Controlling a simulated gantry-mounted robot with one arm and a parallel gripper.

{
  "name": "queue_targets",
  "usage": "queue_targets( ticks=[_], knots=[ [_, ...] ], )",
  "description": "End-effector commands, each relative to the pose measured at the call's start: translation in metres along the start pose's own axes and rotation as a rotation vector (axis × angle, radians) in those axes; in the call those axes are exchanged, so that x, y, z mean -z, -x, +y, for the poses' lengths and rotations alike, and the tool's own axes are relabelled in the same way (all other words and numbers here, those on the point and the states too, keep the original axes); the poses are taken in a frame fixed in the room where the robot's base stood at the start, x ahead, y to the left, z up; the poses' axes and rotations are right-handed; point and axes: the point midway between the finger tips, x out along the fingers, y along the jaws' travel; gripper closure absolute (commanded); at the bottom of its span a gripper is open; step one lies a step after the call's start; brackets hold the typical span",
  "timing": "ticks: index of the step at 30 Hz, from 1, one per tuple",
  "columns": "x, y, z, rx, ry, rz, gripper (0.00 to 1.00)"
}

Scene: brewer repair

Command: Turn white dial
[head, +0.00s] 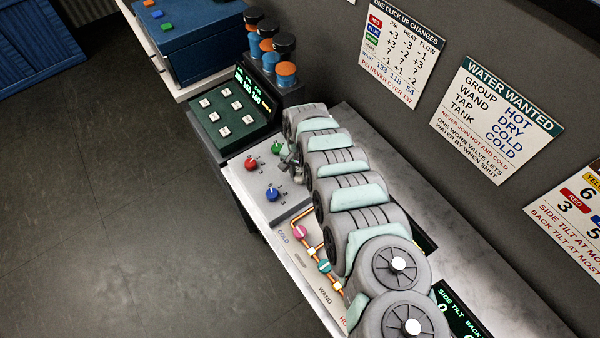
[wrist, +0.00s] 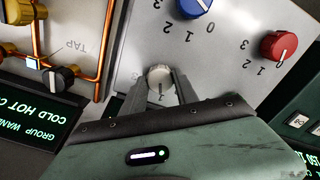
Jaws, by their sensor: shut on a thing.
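The white dial (wrist: 160,80) shows in the wrist view on a light grey panel (wrist: 222,45), with numbers printed beside it. My gripper (wrist: 161,86) is shut on the white dial, one finger on each side of it. In the head view my gripper (head: 293,160) reaches down to the panel's right side, and the arm hides the white dial there.
A blue dial (head: 272,194) and a green dial (head: 278,149) sit on the same panel in the head view. A red dial (wrist: 278,45) is close by in the wrist view. Copper pipes with small valves (head: 300,232) lie nearer the front. A button console (head: 222,105) stands behind.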

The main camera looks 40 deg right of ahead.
Motion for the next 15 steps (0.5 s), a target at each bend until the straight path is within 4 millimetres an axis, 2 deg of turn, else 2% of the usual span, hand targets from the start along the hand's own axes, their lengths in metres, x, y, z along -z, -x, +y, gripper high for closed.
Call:
queue_targets(
  ticks=[8,15],
  knots=[
    [0.0019,0.0017,-0.0006,0.001,0.109,0.004,1.0],
    [0.0002,0.0,0.0001,0.0,0.3,0.0,1.0]
  ],
)
